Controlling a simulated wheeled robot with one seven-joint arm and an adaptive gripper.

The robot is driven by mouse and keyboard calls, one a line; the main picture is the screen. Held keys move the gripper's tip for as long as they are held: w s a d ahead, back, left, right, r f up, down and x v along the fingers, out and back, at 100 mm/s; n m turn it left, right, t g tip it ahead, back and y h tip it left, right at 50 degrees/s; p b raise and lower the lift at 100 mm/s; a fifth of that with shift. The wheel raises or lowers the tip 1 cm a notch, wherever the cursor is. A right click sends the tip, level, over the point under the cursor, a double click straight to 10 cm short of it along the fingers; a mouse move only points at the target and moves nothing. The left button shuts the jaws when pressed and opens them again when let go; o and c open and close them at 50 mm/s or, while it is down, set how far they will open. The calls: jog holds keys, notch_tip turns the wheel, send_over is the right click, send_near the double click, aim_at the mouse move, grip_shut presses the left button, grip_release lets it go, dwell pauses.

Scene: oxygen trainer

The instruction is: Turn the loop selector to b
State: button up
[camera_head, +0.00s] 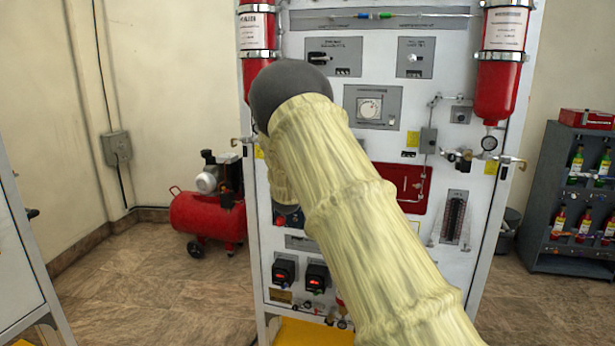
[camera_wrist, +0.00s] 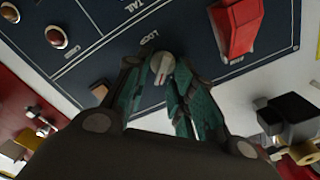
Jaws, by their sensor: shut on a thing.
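The loop selector (camera_wrist: 163,63) is a small round pale knob with a light pointer bar, under the label "LOOP" on a dark blue panel (camera_wrist: 110,60) in the wrist view. My gripper (camera_wrist: 158,75) has green padded fingers on both sides of the knob and is shut on it. The position letters around the knob cannot be read, so I cannot tell its setting. In the head view my sleeved arm hides the gripper and the selector.
In the wrist view a red guarded switch (camera_wrist: 238,28) sits right of the knob, and a black fitting with brass parts (camera_wrist: 292,118) stands out at lower right. In the head view, red cylinders (camera_head: 502,65) flank the trainer cabinet (camera_head: 437,20). A red compressor (camera_head: 208,215) stands left.

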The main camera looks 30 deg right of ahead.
jog(key=o, duration=0.7)
jog(key=shift+c, duration=0.2)
jog(key=v, duration=1.2)
jog(key=shift+s+d+f, duration=0.1)
